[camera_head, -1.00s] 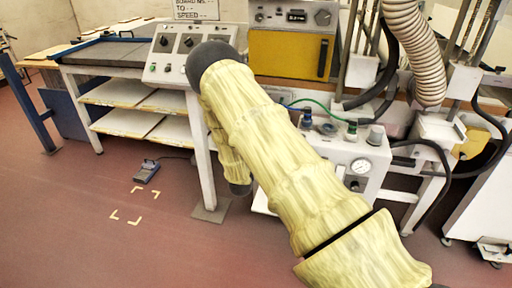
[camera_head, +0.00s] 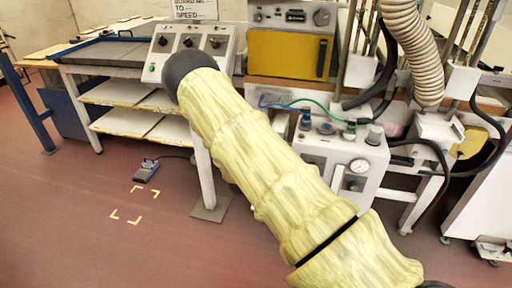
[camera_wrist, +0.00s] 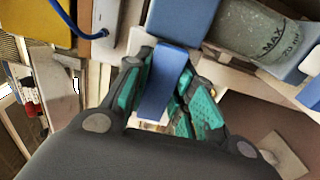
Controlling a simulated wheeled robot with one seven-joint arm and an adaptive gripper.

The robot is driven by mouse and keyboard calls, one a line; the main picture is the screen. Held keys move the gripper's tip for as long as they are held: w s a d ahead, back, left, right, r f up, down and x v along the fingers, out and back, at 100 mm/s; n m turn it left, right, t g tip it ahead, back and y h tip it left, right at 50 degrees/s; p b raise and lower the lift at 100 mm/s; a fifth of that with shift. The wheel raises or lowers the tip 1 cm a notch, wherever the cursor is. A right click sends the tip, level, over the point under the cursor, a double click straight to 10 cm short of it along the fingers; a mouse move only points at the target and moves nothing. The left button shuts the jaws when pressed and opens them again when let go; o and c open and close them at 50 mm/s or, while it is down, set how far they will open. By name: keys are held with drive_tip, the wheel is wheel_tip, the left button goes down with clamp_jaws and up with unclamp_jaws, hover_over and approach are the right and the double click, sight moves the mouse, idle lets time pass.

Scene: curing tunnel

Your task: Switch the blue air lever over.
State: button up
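The blue air lever (camera_wrist: 164,84) is a flat blue bar in the middle of the wrist view. It hangs from below a blue body (camera_wrist: 182,18). My gripper (camera_wrist: 165,88), with teal pads, has one finger on each side of the lever. The fingers are drawn in close to it and look shut on it, though pad contact is partly covered by the lever. In the head view my pale-sleeved arm crosses the middle, and the lever and gripper cannot be made out there.
A clear bowl marked MAX (camera_wrist: 255,35) sits close right of the lever. A white unit with a pressure gauge (camera_head: 358,167) stands right of my arm. A yellow-fronted oven (camera_head: 290,55) and a control panel (camera_head: 188,45) are behind. The floor at left is open, with a foot pedal (camera_head: 147,170).

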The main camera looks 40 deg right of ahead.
drive_tip(key=o, duration=0.4)
drive_tip(key=v, duration=1.2)
idle(0.3)
drive_tip(key=s+a+f+m+g+y+p, duration=0.2)
drive_tip(key=s+a+f+y, duration=0.2)
drive_tip(key=s+f, duration=0.45)
drive_tip(key=s+a+f+m+g+y+p, duration=0.2)
drive_tip(key=s+a+f+g+y, duration=0.15)
drive_tip(key=s+f, duration=0.45)
drive_tip(key=s+a+m+g+y+p, duration=0.1)
drive_tip(key=s+a, duration=0.3)
drive_tip(key=s, duration=0.4)
drive_tip(key=s+a+m+g+y+p, duration=0.1)
drive_tip(key=s+a+m+g+y, duration=0.1)
drive_tip(key=s+a, duration=0.3)
drive_tip(key=s+a+m+g+y+p, duration=0.1)
drive_tip(key=s+a+g+y, duration=0.2)
drive_tip(key=s, duration=1)
drive_tip(key=shift+a+m, duration=0.3)
drive_tip(key=shift+a, duration=0.75)
